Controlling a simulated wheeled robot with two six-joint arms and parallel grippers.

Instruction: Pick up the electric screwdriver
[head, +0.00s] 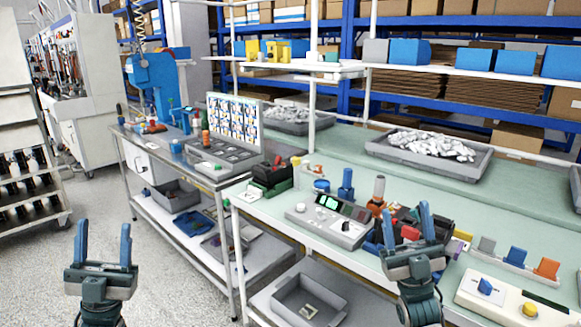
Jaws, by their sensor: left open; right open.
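I cannot say for certain which item is the electric screwdriver. An upright tool with an orange-brown top (379,187) stands on the green workbench (452,205), left of and behind my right gripper. Its lower end is partly hidden among other parts. My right gripper (406,215) is open with blue fingers pointing up, in front of a cluster of dark and red parts on the bench; I see nothing held. My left gripper (103,227) is open and empty, over the floor at the lower left, away from the benches.
A grey tester with a lit display (330,222) sits left of the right gripper. Coloured blocks (515,256) and a white box with knobs (510,300) lie to its right. A grey bin (430,155) stands behind. A second bench (150,150) is left; open floor lies around the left gripper.

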